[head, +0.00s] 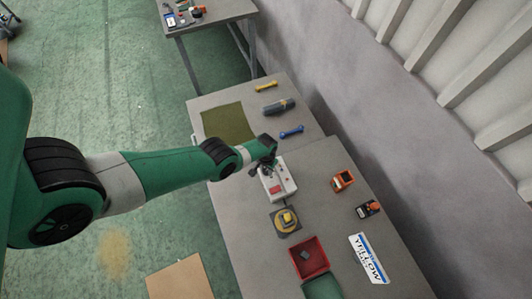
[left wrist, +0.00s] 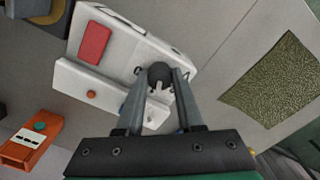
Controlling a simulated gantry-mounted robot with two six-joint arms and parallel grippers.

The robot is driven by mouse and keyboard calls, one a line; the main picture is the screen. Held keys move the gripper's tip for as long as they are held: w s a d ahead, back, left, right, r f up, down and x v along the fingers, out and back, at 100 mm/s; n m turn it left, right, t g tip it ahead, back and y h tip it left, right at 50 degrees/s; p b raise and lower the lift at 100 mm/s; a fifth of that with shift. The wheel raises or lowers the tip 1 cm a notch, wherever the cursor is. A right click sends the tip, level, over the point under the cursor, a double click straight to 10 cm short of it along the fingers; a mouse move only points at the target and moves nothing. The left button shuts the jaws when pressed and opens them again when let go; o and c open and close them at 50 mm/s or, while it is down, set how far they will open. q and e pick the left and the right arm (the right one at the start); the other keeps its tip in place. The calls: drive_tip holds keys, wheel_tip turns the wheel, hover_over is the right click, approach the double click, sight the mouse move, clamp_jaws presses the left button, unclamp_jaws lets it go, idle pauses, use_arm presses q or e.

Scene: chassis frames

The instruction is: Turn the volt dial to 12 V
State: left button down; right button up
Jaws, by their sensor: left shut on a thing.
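The white power unit (head: 279,183) stands on the grey table, with a red panel on its face. In the left wrist view the same white unit (left wrist: 75,75) shows its red panel (left wrist: 95,43) and a small red-orange button. The dark round volt dial (left wrist: 160,72) has a pale mark on it. My left gripper (head: 268,163) is over the far end of the unit. In the left wrist view the left gripper (left wrist: 163,84) is shut on the dial, one finger on each side. The dial's scale is too small to read. My right gripper is not in view.
A yellow block on a dark pad (head: 286,220), a red bin (head: 309,258), orange devices (head: 342,180) and a "YELLOW" sign (head: 368,258) share the table. Blue (head: 291,132) and yellow (head: 266,86) tools and a green mat (head: 229,122) lie farther back. A wall runs along the right.

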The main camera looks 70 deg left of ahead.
use_arm(q)
drive_tip(key=shift+m, duration=2)
drive_tip(key=c, duration=0.5)
unclamp_jaws()
drive_tip(key=shift+c, duration=0.2)
